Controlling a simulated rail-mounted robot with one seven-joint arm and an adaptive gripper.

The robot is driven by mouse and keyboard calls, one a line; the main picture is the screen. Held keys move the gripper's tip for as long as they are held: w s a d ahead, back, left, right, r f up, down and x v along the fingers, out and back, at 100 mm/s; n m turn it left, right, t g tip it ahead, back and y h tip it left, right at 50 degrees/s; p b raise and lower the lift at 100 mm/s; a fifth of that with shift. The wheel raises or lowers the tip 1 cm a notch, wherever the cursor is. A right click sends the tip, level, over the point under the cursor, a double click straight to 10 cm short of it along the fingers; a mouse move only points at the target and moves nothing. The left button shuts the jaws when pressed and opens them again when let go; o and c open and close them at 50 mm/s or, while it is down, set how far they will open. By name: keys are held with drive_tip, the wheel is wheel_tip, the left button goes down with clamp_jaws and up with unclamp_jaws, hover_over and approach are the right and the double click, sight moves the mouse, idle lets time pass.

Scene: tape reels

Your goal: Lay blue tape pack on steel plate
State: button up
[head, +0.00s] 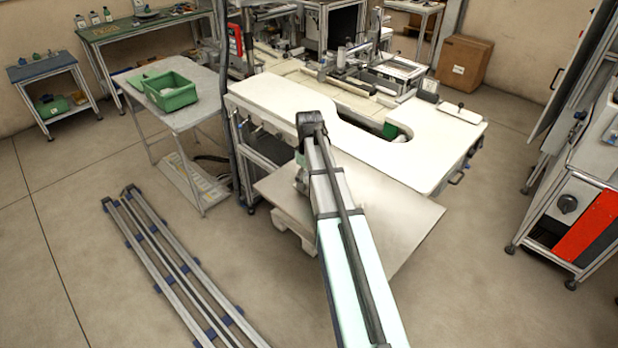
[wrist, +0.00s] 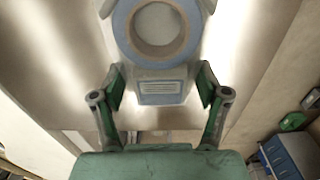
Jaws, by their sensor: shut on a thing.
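The blue tape pack (wrist: 160,88) shows in the wrist view as a blue ring around a pale round core, with a grey body and a lined label at its near end. My gripper (wrist: 161,80) is shut on that near end, one green-padded finger on each side. A shiny steel plate (wrist: 55,55) fills the background behind the pack; I cannot tell whether the pack touches it. In the head view, a pale plate (head: 405,225) lies beneath my arm. The arm hides my gripper and the pack there.
A white worktop with a curved cut-out (head: 270,105) stands behind the plate. A side table (head: 190,115) at left holds a green bin (head: 170,92). Rails (head: 165,250) lie on the floor at front left. A cabinet with a red panel (head: 585,230) stands at right.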

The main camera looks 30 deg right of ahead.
drive_tip(key=shift+f, duration=0.15)
drive_tip(key=o, duration=1.3)
wheel_tip(320, 180, up, 12)
drive_tip(key=b, duration=0.3)
